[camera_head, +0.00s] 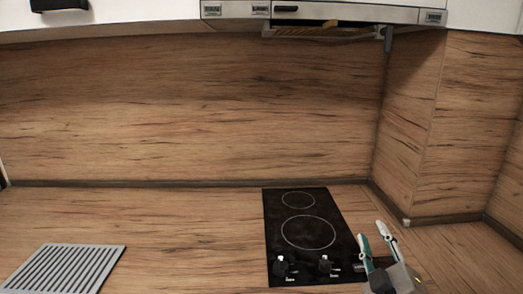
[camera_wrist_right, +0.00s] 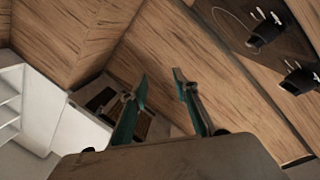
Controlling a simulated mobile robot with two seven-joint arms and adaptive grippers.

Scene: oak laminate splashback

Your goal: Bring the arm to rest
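My right gripper (camera_head: 374,242) is at the lower right of the head view, over the counter beside the front right corner of the black hob. It also shows in the right wrist view (camera_wrist_right: 158,85), where its two green-sided fingers stand apart with nothing between them. It is open and empty. My left gripper is not in either view.
The black two-ring hob (camera_head: 308,232) with knobs at its front lies on the wooden counter (camera_head: 190,230). A grey slatted rack (camera_head: 68,268) lies at the left. A range hood (camera_head: 325,14) hangs above. The counter between rack and hob is clear.

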